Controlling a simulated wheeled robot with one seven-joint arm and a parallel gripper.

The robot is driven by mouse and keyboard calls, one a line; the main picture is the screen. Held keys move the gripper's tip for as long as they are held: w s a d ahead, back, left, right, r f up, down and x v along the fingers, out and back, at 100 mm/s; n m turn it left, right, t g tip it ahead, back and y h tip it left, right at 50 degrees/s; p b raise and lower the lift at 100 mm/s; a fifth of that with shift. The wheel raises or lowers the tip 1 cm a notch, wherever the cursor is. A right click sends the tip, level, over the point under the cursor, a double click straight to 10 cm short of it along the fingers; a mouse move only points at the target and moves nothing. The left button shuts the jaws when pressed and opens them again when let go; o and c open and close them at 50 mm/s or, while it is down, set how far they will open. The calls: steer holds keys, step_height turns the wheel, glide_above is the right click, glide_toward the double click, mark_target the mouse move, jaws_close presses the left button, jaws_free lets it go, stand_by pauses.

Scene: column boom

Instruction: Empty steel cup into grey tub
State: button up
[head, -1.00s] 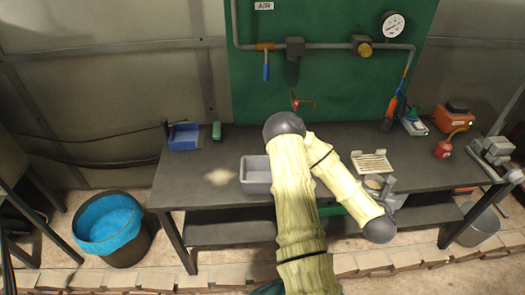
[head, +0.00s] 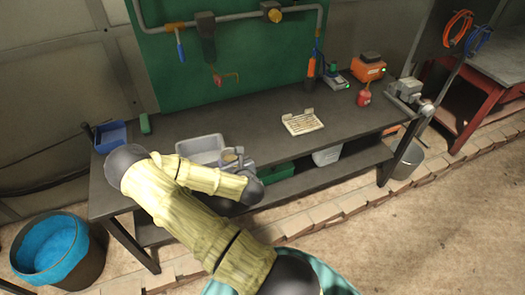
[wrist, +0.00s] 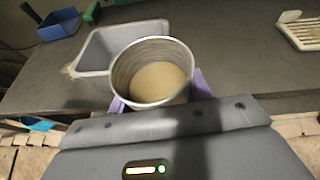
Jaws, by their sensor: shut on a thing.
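The steel cup (wrist: 152,50) is upright or nearly so in the wrist view, with beige loose material (wrist: 158,82) inside. My gripper (wrist: 160,97) is shut on the cup, with a lilac finger showing at each side. The grey tub (wrist: 92,48) stands on the bench just beyond and left of the cup; the cup's rim overlaps its right part in this view. In the head view the tub (head: 201,146) lies behind my arm, and the cup (head: 229,157) is at its near right corner. The visible part of the tub's inside looks empty.
A blue bin (head: 110,136) and a green block (head: 145,124) stand left of the tub. A cream slotted rack (head: 303,123) lies to the right on the dark bench (head: 260,125), with a red can (head: 364,97) farther right. The bench between tub and rack is clear.

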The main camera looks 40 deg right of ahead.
steer(key=w+a+f+n+y, duration=0.1)
steer(key=w+a+f, duration=0.1)
steer(key=a, duration=0.4)
steer(key=w+a+f+n+y, duration=0.1)
steer(key=a+f+y, duration=0.15)
steer(key=a, duration=0.45)
steer(key=a+f+n+b, duration=0.1)
steer(key=a+f+b, duration=0.3)
steer(key=f+b, duration=0.6)
steer(key=shift+a+f, duration=0.3)
steer(key=shift+f, duration=0.15)
